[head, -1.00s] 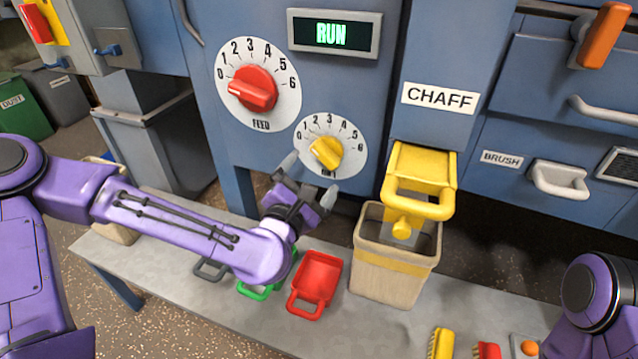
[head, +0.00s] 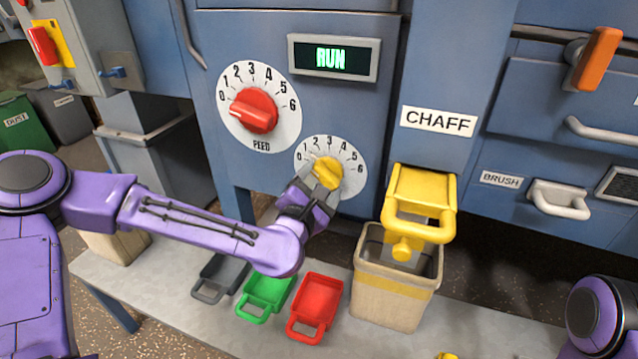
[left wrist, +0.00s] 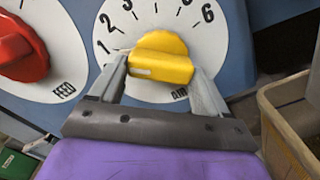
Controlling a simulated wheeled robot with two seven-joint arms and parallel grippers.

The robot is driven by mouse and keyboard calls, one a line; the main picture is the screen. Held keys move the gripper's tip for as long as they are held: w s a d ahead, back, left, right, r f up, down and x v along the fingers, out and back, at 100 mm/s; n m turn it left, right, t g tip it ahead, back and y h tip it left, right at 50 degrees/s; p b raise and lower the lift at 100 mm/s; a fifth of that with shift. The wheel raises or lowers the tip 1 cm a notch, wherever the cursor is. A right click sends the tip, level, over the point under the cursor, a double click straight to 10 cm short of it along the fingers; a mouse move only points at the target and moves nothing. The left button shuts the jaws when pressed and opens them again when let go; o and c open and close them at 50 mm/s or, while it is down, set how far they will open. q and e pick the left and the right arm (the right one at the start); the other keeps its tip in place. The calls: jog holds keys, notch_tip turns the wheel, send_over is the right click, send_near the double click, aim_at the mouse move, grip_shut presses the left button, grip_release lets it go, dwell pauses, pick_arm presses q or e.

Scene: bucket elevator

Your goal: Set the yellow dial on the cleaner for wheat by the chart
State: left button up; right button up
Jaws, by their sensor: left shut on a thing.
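The yellow dial (head: 328,172) sits on a white round scale marked 0 to 6, low on the blue cleaner front (head: 345,110). It also shows in the left wrist view (left wrist: 160,50), above the label AIR. My left gripper (head: 318,181) is shut on the yellow dial, one finger on each side of its grip bar. In the left wrist view the bar lies nearly level, its left end towards the low numbers; the exact setting is hard to read. My right gripper is out of view. I see no chart.
A red FEED dial (head: 253,111) is up and left of the yellow one. A display (head: 333,58) reads RUN. A yellow chaff handle (head: 420,205) hangs over a beige bin (head: 388,305) at the right. Grey, green (head: 266,290) and red scoops (head: 317,303) lie on the bench below.

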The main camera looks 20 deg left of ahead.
pick_arm(q)
jog(key=shift+m, duration=0.3)
jog(key=m+p, duration=0.1)
jog(key=m, duration=0.2)
jog(key=shift+r+m, duration=0.15)
jog(key=shift+m, duration=0.25)
jog(key=m+p, duration=0.1)
jog(key=m, duration=0.4)
jog(key=shift+a+p, duration=0.1)
jog(key=shift+p, duration=0.3)
jog(key=shift+m, duration=0.3)
jog(key=o, duration=1)
jog(key=s+p, duration=0.4)
jog(key=s, duration=0.1)
jog(key=s+p, duration=0.4)
jog(key=s, duration=0.1)
jog(key=shift+s+a+p, duration=0.2)
jog(key=shift+s+p, duration=0.05)
jog(key=shift+p, duration=0.1)
